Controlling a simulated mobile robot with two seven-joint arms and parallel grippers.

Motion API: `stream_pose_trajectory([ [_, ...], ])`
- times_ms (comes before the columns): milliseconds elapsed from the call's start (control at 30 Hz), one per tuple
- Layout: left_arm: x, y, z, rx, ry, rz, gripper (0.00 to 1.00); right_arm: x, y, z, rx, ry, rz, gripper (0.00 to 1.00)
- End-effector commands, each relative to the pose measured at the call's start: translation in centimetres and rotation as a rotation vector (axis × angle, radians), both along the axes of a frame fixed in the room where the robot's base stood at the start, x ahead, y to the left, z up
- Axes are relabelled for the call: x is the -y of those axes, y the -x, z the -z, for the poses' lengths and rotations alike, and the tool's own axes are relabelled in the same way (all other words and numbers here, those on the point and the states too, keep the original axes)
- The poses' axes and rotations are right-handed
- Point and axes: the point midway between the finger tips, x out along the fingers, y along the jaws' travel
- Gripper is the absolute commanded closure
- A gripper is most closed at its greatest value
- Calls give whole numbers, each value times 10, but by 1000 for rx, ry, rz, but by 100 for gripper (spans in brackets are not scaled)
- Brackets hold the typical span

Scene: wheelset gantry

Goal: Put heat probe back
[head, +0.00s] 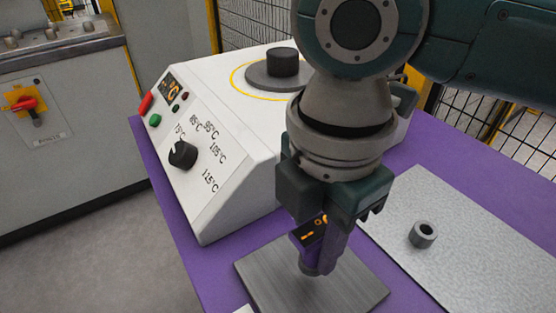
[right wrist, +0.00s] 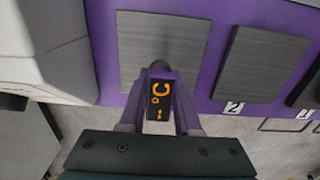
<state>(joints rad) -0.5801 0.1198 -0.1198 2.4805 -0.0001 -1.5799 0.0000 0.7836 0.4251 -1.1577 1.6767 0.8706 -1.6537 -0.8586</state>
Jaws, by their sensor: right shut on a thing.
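My right gripper (head: 318,266) is shut on the heat probe (head: 311,232), a dark handheld piece with an orange display. In the right wrist view the probe (right wrist: 158,100) sits between the two fingers, its display facing the camera and its rounded grey end pointing away. The gripper is over a brushed grey metal plate (head: 262,272) on the purple table; I cannot tell whether the probe touches it. The plate also shows in the right wrist view (right wrist: 136,40). The fingers hide part of the probe. My left gripper is in neither view.
A white heater (head: 240,125) with a black dial (head: 183,154) stands behind left on the purple table (head: 190,215). Another metal plate (right wrist: 250,60) lies near label 2. A fence stands behind.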

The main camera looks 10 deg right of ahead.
Motion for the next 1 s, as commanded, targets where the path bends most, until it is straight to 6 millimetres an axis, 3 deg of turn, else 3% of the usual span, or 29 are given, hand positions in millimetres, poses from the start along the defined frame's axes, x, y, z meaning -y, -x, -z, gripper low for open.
stream_pose_trajectory([
  [200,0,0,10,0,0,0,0,1,1,34,-2,2,1,100],
  [567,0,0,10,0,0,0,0,0,0,37,-2,1,1,100],
  [600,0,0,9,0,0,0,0,0,0,36,-1,0,1,65],
  [833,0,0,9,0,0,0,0,0,0,36,-2,1,1,39],
  [1000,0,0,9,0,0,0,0,0,0,36,-1,0,1,38],
])
